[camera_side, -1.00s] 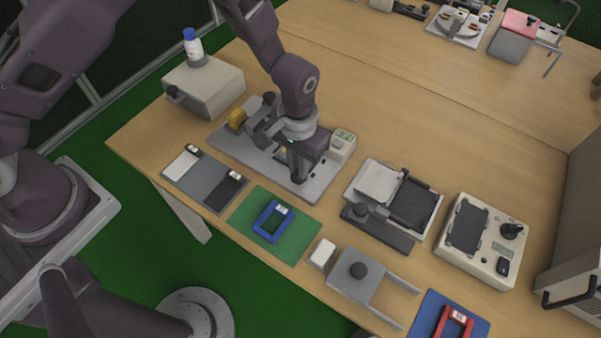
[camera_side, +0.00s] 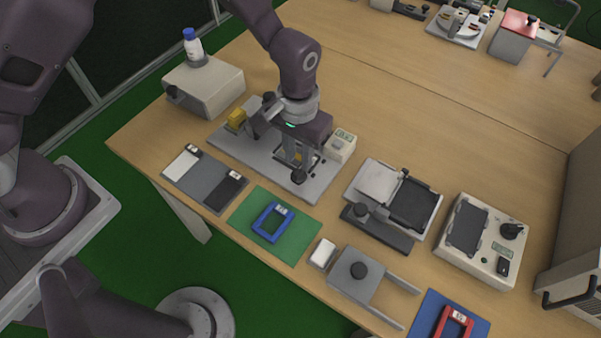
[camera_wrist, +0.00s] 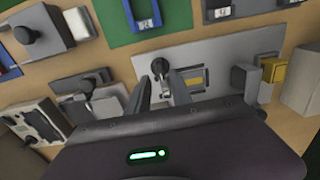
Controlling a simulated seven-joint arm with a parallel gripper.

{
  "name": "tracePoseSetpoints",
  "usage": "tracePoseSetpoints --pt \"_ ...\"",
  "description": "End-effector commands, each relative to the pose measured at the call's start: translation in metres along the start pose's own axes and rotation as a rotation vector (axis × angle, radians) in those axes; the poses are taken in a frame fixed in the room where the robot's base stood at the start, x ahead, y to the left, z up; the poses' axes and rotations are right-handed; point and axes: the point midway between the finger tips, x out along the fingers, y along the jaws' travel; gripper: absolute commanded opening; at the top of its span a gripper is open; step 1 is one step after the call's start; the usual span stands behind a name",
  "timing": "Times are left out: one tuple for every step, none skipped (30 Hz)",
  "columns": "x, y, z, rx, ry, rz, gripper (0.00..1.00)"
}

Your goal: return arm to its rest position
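My gripper (camera_side: 296,158) hangs above the grey test fixture plate (camera_side: 239,152), its fingers pointing down. In the wrist view my gripper (camera_wrist: 165,90) shows two fingers spread apart with nothing held between them. Beyond the fingertips is a black knob (camera_wrist: 160,66) on the plate; it also shows in the side view (camera_side: 299,177). A slot with a yellowish edge (camera_wrist: 195,81) lies beside the fingers. Whether the fingertips touch the fixture is unclear.
A yellow block (camera_side: 236,119) and clamp stand at the plate's left end. A small display box (camera_side: 340,145) stands close right of my gripper. A blue frame (camera_side: 272,222) lies on a green mat (camera_side: 297,246). A bottle (camera_side: 193,46) stands on a beige box (camera_side: 212,91).

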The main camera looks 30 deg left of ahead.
Motion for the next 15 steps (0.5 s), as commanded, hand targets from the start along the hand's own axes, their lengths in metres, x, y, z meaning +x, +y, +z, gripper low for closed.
tracePoseSetpoints --pt "-0.002 0.0 0.0 0.0 0.001 0.0 0.26" --pt "-0.003 0.0 0.0 0.0 0.0 0.0 0.26" --pt "-0.003 0.0 0.0 0.0 0.0 0.0 0.26" --pt "-0.003 0.0 0.0 0.0 0.0 0.0 0.26" --pt "-0.003 0.0 0.0 0.0 -0.001 0.0 0.26" --pt "-0.003 0.0 0.0 0.0 -0.001 -0.001 0.26" --pt "-0.003 0.0 0.0 0.0 -0.001 0.0 0.26" --pt "-0.003 0.0 0.0 0.0 -0.001 0.0 0.26" --pt "-0.004 0.0 0.0 0.0 0.0 0.0 0.26" --pt "-0.007 -0.001 0.0 -0.001 0.003 0.003 0.26" --pt "-0.014 -0.003 -0.001 -0.003 0.007 0.009 0.26" --pt "-0.03 -0.006 -0.003 -0.006 0.019 0.022 0.26" --pt "-0.048 -0.011 -0.004 -0.01 0.033 0.036 0.26" --pt "-0.069 -0.016 -0.003 -0.014 0.048 0.051 0.26" --pt "-0.101 -0.027 0.0 -0.016 0.074 0.074 0.26"
